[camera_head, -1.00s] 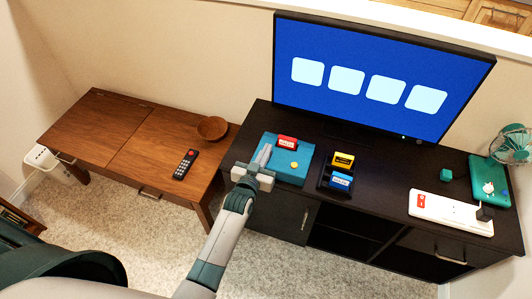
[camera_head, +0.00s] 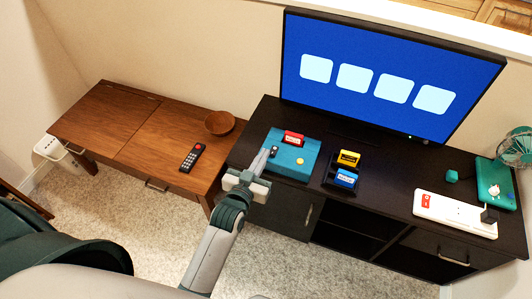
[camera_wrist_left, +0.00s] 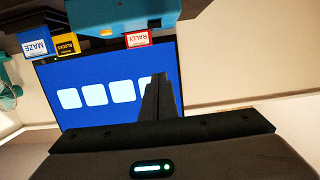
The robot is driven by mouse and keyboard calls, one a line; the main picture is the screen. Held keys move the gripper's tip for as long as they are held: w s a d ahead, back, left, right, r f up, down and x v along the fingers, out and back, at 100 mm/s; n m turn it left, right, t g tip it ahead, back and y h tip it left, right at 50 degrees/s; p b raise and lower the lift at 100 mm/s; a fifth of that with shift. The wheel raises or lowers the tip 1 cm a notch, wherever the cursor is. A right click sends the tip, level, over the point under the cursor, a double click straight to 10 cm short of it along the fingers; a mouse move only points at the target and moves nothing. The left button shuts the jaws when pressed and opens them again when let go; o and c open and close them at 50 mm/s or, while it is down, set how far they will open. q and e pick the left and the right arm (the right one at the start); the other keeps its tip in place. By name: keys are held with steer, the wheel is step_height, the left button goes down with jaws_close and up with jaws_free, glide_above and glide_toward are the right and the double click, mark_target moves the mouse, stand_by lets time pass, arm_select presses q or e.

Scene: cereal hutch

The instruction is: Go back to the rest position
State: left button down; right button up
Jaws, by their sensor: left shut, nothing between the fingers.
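My left gripper (camera_head: 262,160) is shut and empty. In the head view it is in front of the left end of the dark TV cabinet (camera_head: 270,111), by the teal console (camera_head: 306,152) with a red cartridge (camera_head: 293,138) in it. In the left wrist view the shut fingers (camera_wrist_left: 158,97) stand out against the blue screen, and the red cartridge labelled RALLY (camera_wrist_left: 138,39) shows at the top. My right gripper is not in view.
A TV (camera_head: 390,75) stands at the back of the cabinet. A yellow cartridge (camera_head: 348,158) and a blue cartridge (camera_head: 345,178) sit in a dark holder. A white power strip (camera_head: 455,212) and a green fan (camera_head: 516,148) are at right. A wooden table (camera_head: 150,125) holds a remote (camera_head: 192,158) and bowl (camera_head: 220,122).

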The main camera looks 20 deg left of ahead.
arm_select(q)
steer(key=shift+s, duration=0.15)
stand_by(0.5)
steer(key=s+d+f+m+g+h, duration=0.1)
steer(key=s+f+g, duration=0.2)
steer(key=s+f, duration=0.8)
steer(key=s+d+f+g, duration=0.1)
steer(key=s+f+g, duration=0.25)
steer(key=f, duration=1.55)
steer(key=s+a+f+g, duration=0.2)
steer(key=s+f, duration=0.6)
steer(key=s, duration=0.4)
steer(key=s+a+f+m+g, duration=0.1)
steer(key=s+f+g, duration=0.2)
steer(key=s+f, duration=0.6)
steer(key=s, duration=0.3)
steer(key=shift+a+f+g+y, duration=0.3)
steer(key=shift+a+g, duration=0.05)
steer(key=shift+a, duration=0.05)
